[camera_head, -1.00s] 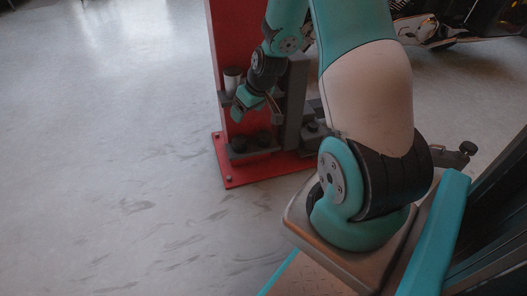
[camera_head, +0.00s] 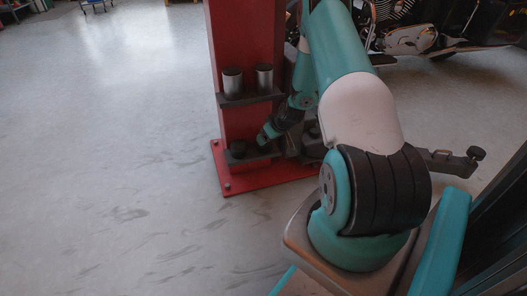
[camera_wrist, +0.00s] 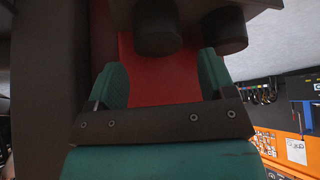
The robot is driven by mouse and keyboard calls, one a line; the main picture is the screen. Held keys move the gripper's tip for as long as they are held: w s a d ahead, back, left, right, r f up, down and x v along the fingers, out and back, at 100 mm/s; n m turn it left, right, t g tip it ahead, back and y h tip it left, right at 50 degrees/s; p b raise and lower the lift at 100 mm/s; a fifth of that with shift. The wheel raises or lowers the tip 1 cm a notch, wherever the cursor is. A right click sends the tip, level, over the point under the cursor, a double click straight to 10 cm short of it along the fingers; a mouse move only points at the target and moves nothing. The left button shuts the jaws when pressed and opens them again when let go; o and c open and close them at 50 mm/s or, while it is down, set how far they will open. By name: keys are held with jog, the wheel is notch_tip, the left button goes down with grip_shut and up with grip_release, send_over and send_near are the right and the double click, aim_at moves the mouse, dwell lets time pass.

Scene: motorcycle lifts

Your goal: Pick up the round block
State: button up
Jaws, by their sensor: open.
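Short dark round blocks stand on the lower shelf (camera_head: 262,157) of a red post. The left one (camera_head: 238,149) shows in the head view; my gripper (camera_head: 265,137) covers the place to its right. In the wrist view two dark round blocks (camera_wrist: 157,32) (camera_wrist: 225,30) stick out from a grey shelf (camera_wrist: 262,3) at the top. My gripper (camera_wrist: 161,62) is open there, its teal fingers apart with only the red post between them. The blocks lie beyond the fingertips, not between them. Which one the task means I cannot tell.
Two silver cylinders with black tops (camera_head: 232,82) (camera_head: 264,78) stand on the upper shelf (camera_head: 250,99). The red post (camera_head: 228,40) rises from a red base plate (camera_head: 228,187). A motorcycle (camera_head: 412,40) is behind right. Open floor (camera_head: 110,150) lies to the left.

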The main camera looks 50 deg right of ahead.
jog(key=b+x, duration=0.5)
jog(key=x, duration=0.1)
jog(key=shift+w+d+f, duration=0.2)
jog(key=shift+f, duration=0.15)
jog(key=shift+r, duration=0.1)
jog(key=c, duration=0.7)
